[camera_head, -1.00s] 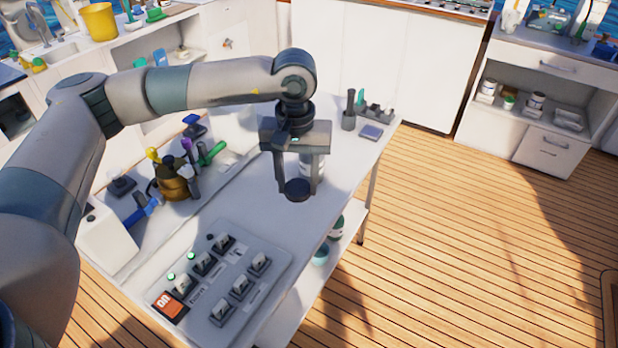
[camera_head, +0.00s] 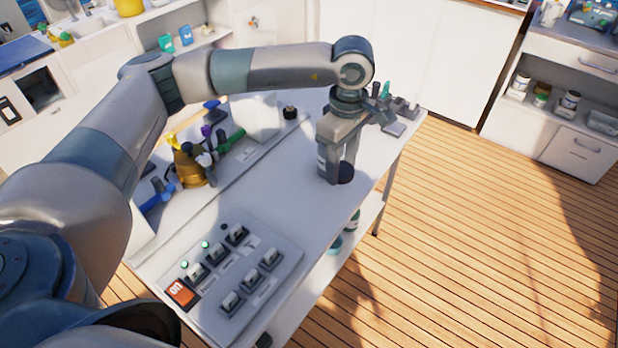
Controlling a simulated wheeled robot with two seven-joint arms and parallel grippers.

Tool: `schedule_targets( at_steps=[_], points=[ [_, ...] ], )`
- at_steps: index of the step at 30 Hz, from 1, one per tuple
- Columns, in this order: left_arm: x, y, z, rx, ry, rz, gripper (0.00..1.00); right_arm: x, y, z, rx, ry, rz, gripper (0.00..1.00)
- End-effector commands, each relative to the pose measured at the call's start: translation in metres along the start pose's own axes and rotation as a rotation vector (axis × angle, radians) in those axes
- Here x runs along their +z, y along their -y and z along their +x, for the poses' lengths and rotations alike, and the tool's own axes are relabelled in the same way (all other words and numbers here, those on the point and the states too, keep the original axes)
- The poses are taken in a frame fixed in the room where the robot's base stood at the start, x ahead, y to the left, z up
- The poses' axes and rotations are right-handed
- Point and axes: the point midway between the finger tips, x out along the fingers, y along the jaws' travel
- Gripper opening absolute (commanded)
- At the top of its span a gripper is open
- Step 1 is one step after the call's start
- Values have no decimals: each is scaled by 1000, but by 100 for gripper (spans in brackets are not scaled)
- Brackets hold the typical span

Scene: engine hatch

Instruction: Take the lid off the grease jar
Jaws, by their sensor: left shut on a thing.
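My left gripper (camera_head: 340,174) points down over the right part of the white table. It is shut on a dark round lid (camera_head: 346,172), which shows between and beside its fingertips. A white jar (camera_head: 320,160), likely the grease jar, shows only as a strip behind the left finger. The fingers hide most of it, and I cannot tell the gap between the lid and the jar or table. My right gripper is not in view.
A switch panel (camera_head: 262,250) with an orange ON label lies at the table's near end. A brown pot of tools (camera_head: 190,168) stands at the left. Small dark items (camera_head: 395,128) stand at the far right corner. The table middle is clear.

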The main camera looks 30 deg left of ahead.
Motion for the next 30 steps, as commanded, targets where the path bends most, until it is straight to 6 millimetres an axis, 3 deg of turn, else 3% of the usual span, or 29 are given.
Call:
schedule_targets(
  at_steps=[30],
  points=[
    [5,-15,4,-12,-5,-1586,16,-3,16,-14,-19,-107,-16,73]
  ],
)
